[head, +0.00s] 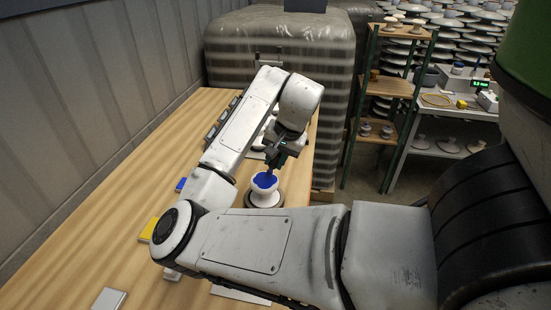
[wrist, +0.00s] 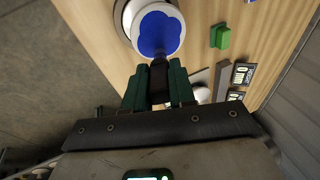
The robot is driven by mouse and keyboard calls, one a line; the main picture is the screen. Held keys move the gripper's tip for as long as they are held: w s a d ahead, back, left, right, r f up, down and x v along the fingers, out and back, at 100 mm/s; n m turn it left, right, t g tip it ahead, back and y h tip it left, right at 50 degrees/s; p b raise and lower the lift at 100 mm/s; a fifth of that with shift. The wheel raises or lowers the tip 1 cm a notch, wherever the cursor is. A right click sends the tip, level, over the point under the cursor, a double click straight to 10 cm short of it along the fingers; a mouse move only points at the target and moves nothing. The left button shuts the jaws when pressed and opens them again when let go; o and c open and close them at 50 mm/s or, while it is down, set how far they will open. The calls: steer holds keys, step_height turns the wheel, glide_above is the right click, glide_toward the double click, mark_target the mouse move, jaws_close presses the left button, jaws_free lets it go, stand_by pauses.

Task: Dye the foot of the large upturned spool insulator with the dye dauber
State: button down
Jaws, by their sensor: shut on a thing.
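The large upturned spool insulator (head: 264,199) is white and stands on a dark round base on the wooden table, near its right edge. Its upward-facing foot carries a broad blue dye patch, with a white rim around it in the wrist view (wrist: 178,45). My gripper (head: 279,158) is above the foot, shut on the dye dauber (wrist: 158,75), whose dark handle shows between the green fingers. The dauber's end reaches the blue patch and seems to touch it. Its tip cannot be told apart from the dye.
A blue block (head: 181,184), a yellow block (head: 148,230) and a pale flat piece (head: 109,299) lie on the table's left. A green block (wrist: 220,36) shows in the wrist view. A wrapped stack (head: 280,50) and a shelf (head: 392,86) stand behind.

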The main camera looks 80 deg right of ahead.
steer(key=shift+r+p, duration=2.25)
steer(key=shift+r, duration=0.4)
step_height(320, 180, up, 2)
steer(key=shift+p, duration=1.05)
steer(key=shift+r, duration=0.5)
